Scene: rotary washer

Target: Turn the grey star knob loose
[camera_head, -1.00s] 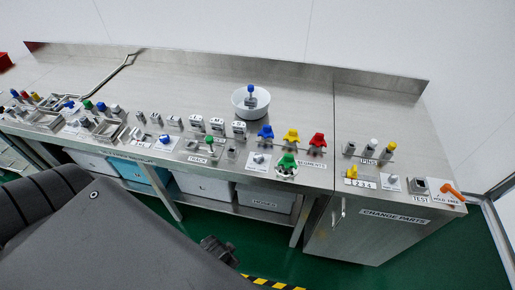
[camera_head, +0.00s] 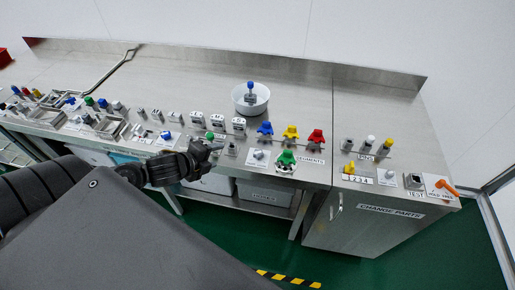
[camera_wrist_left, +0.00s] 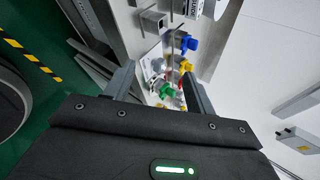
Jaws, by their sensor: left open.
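A small grey knob (camera_head: 259,154) stands on a white plate near the front edge of the steel bench, left of the green clamp piece. Another grey knob (camera_head: 390,174) stands on a white plate on the right cabinet. Both are too small to tell which is star-shaped. My left gripper (camera_head: 214,149) is at the bench's front edge, left of the first knob and apart from it. In the left wrist view its fingers (camera_wrist_left: 158,70) are open and empty, with a grey knob (camera_wrist_left: 158,65) seen beyond, between them. My right gripper is not in view.
Blue (camera_head: 265,129), yellow (camera_head: 291,132), red (camera_head: 316,137) and green (camera_head: 286,158) pieces stand close by on the right. A white bowl (camera_head: 239,100) stands behind. The back of the bench (camera_head: 190,75) is clear.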

